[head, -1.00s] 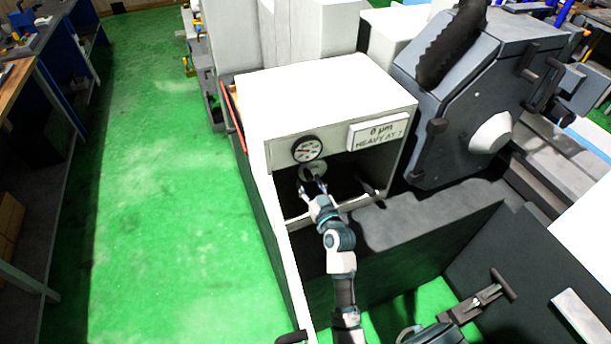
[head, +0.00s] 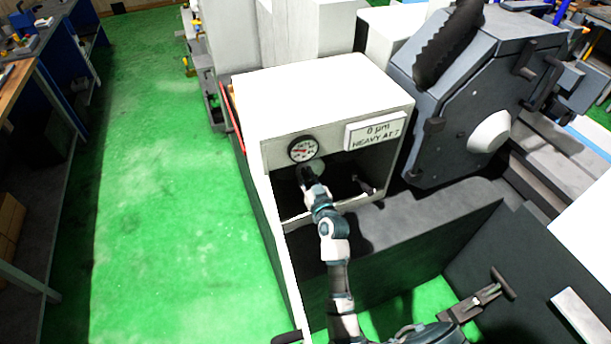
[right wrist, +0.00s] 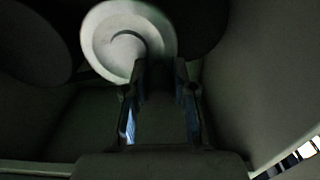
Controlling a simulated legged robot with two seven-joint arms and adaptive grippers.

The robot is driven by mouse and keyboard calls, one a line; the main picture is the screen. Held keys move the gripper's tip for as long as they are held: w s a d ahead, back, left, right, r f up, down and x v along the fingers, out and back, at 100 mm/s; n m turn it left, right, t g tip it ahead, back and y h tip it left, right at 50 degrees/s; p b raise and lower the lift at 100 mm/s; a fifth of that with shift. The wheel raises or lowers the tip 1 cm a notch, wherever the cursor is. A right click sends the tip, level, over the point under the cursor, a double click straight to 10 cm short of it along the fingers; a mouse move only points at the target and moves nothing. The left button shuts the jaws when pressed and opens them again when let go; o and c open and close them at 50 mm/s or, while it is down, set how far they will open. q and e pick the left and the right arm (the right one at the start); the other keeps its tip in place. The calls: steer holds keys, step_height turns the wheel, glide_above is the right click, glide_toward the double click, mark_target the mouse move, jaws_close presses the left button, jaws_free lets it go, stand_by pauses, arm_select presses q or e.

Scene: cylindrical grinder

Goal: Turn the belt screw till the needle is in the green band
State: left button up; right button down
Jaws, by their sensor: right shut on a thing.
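My right gripper (head: 308,178) reaches into the dark opening just below the gauge. It is shut on the belt screw, which is mostly hidden behind the fingers. In the right wrist view, a pale round disc with a hub (right wrist: 101,36) stands just beyond my right fingertips (right wrist: 162,75).
The cabinet (head: 310,95) walls and lower edge frame the opening closely. A grey grinding head (head: 480,100) stands right. Green floor (head: 165,200) is clear left.

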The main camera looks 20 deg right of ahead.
steer(key=shift+r, duration=0.1)
steer(key=shift+d, duration=0.1)
steer(key=shift+r+m+p, duration=0.4)
steer(key=shift+m+p, duration=0.6)
steer(key=shift+p, duration=0.2)
steer(key=shift+d+r+m+p, duration=0.2)
steer(key=shift+d+m+p, duration=0.05)
steer(key=shift+m+p, duration=0.55)
steer(key=shift+d+r+m+p, duration=0.15)
steer(key=shift+d+m+p, duration=0.25)
steer(key=shift+m+p, duration=0.65)
steer(key=shift+d+m+p, duration=0.3)
steer(key=shift+m+p, duration=0.2)
steer(key=shift+m, duration=0.75)
steer(key=c, duration=0.9)
jaws_free()
steer(key=shift+d, duration=0.1)
steer(key=shift+c, duration=0.2)
